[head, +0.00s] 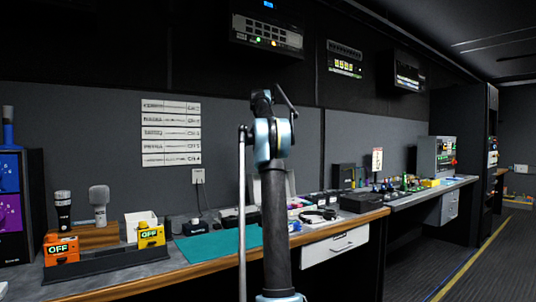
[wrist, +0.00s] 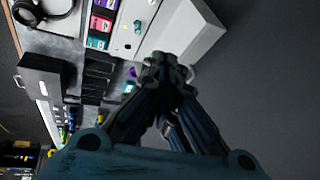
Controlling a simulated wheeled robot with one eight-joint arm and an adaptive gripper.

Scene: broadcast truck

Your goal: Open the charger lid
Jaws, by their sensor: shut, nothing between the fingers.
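The charger (wrist: 132,28) shows at the top of the wrist view as a pale box with small round marks and pink and teal packs beside it. A pale panel (wrist: 188,32), which looks like its lid, lies along its right side; I cannot tell how far it stands open. My gripper (wrist: 168,70) is shut and empty, its fingertips just in front of the panel's lower end in the picture. I cannot tell whether they touch.
Headphones (head: 318,215) and a black box (head: 361,203) lie on the bench to the right. A teal mat (head: 218,244), OFF-labelled orange and yellow boxes (head: 151,236) and microphones (head: 99,205) are to the left. The grey wall (head: 225,140) rises close behind.

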